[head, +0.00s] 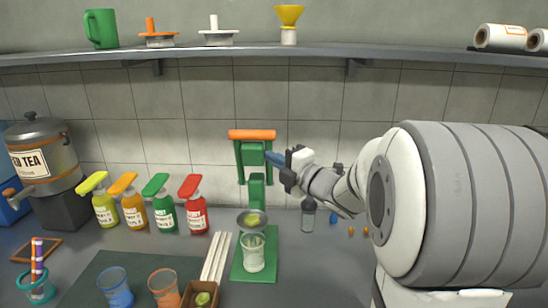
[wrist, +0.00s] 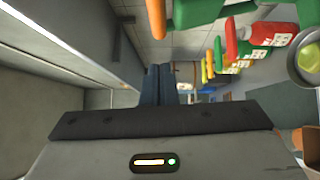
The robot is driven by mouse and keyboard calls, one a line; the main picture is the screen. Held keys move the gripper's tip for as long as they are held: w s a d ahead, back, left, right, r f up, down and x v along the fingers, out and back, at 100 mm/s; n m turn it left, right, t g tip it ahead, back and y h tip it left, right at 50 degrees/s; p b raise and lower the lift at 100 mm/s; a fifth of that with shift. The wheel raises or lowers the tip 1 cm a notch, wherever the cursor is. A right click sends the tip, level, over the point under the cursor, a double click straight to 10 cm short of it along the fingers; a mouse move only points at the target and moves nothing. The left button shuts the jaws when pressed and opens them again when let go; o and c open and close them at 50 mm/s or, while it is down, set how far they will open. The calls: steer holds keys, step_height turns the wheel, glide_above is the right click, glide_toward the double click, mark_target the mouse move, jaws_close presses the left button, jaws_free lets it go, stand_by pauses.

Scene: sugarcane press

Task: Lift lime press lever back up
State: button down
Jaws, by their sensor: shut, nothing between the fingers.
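The green lime press (head: 257,190) stands at mid-counter in the head view. Its lever's orange crossbar (head: 252,134) is level and high, above the green linkage. In the wrist view the orange bar (wrist: 157,18) and a green part (wrist: 195,10) show at the top edge. A metal bowl (head: 243,226) with something yellow-green in it sits low on the press, above a clear cup (head: 253,256). My gripper (head: 268,157) has its blue fingers together, just below the crossbar at the right side of the green linkage; I cannot tell whether they touch it. The closed fingers (wrist: 161,85) also show in the wrist view.
Several sauce bottles (head: 194,212) stand left of the press. A shelf (head: 240,50) runs above along the wall. A tea dispenser (head: 42,160) is at far left. A small box with a lime (head: 203,299) and coloured cups (head: 115,288) are in front.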

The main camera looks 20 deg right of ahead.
steer(key=p+x, duration=0.1)
steer(key=x, duration=0.2)
steer(key=d+p+x, duration=0.1)
steer(key=x, duration=0.2)
steer(key=w+d+p+x, duration=0.1)
steer(key=x, duration=0.1)
steer(key=shift+w+a+r, duration=0.15)
steer(key=shift+w+a, duration=0.1)
steer(key=shift+w, duration=0.1)
steer(key=shift+w+d, duration=0.15)
steer(key=shift+w, duration=0.4)
